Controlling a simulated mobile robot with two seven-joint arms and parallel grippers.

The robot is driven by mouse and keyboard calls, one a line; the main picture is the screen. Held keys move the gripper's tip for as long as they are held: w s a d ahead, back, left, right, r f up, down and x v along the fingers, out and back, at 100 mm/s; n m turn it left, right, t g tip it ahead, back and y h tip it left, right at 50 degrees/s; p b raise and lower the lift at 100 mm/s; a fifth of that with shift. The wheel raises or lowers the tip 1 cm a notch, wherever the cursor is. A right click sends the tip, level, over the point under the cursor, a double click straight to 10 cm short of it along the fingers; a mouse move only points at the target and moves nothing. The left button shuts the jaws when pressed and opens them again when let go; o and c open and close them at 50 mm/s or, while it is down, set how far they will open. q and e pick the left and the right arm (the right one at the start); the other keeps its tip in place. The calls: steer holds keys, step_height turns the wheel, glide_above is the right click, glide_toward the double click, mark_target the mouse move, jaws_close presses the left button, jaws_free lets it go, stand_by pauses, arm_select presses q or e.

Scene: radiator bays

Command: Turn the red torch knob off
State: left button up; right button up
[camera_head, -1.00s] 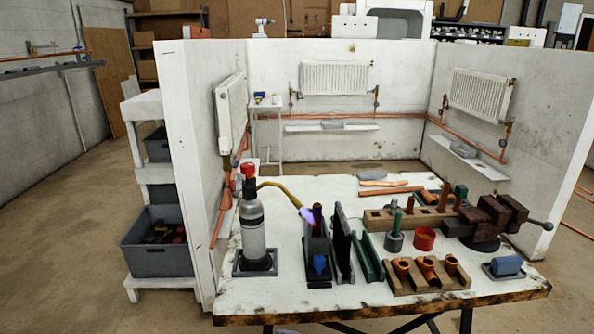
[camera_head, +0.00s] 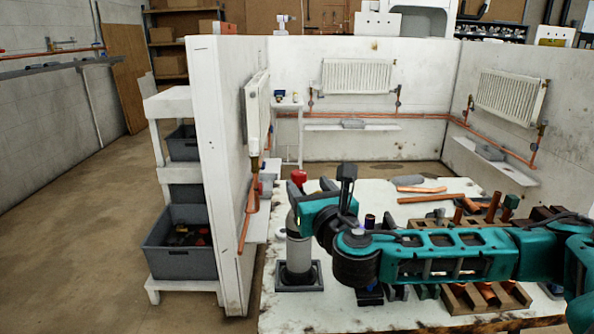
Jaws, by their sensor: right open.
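The red torch knob (camera_head: 299,176) sits on top of the torch, partly clear of my arm. The torch's grey cylinder (camera_head: 298,250) stands upright in a dark square holder (camera_head: 312,287) at the left of the workbench. My right gripper (camera_head: 338,200) is just right of the knob, in front of the torch's upper part. It is open, and no contact with the knob shows. My teal right arm hides the torch's nozzle, any flame and much of the cylinder's top. My left gripper is not in view.
The workbench (camera_head: 290,315) carries copper pipes (camera_head: 430,198) and wooden racks (camera_head: 465,300), partly behind my arm. A white partition wall (camera_head: 222,170) stands left of the torch. Shelves with grey bins (camera_head: 180,262) are beyond it. Open floor lies at far left.

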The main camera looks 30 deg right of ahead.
mark_target(297, 171)
steer(key=x, duration=0.8)
steer(key=shift+w, duration=0.3)
steer(key=c, duration=1)
steer(key=shift+o, duration=0.2)
